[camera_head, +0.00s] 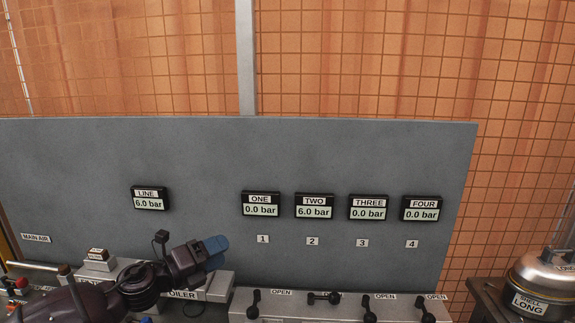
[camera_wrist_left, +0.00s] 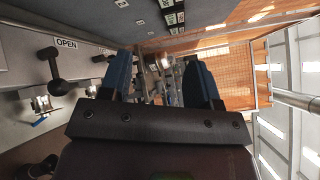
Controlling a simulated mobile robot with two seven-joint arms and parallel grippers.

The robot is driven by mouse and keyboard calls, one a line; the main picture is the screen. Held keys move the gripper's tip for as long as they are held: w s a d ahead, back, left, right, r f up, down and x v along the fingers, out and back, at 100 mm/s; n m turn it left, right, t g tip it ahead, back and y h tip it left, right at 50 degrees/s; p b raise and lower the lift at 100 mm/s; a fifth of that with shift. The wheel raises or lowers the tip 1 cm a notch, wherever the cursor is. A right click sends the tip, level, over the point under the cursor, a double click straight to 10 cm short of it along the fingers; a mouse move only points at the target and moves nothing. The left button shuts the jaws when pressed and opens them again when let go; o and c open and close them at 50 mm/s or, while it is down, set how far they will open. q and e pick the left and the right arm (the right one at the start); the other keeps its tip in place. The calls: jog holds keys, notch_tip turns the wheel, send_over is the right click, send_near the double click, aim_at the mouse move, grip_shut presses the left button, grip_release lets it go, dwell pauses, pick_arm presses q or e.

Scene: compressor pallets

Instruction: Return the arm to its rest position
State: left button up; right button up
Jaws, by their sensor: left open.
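My left arm comes in from the lower left in the head view. Its gripper (camera_head: 214,248) with blue fingertips is raised in front of the grey panel, below the LINE display. In the left wrist view the two blue fingers of the gripper (camera_wrist_left: 160,80) stand apart with nothing held between them. My right gripper is in neither view.
The grey panel (camera_head: 200,150) carries displays: LINE (camera_head: 149,198) and TWO (camera_head: 314,206) read 6.0 bar, the others 0.0. Below is a row of black valve levers; the second lever (camera_head: 324,298) lies sideways. A silver vessel labelled LONG (camera_head: 540,278) stands right.

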pick_arm(q)
jog(key=s+a+f+n+y, duration=0.4)
jog(key=s+f+n, duration=0.5)
jog(key=s+n, duration=0.1)
jog(key=s+a+f+n+y, duration=0.4)
jog(key=s+f+n+y, duration=0.1)
jog(key=s+f+n, duration=0.5)
jog(key=s+a+f+n+y, duration=0.4)
jog(key=s+f+n, duration=0.5)
jog(key=n, duration=0.3)
jog(key=shift+s+f+y, duration=0.35)
jog(key=shift+s+y, duration=0.05)
jog(key=shift+s, duration=0.4)
jog(key=shift+a, duration=0.1)
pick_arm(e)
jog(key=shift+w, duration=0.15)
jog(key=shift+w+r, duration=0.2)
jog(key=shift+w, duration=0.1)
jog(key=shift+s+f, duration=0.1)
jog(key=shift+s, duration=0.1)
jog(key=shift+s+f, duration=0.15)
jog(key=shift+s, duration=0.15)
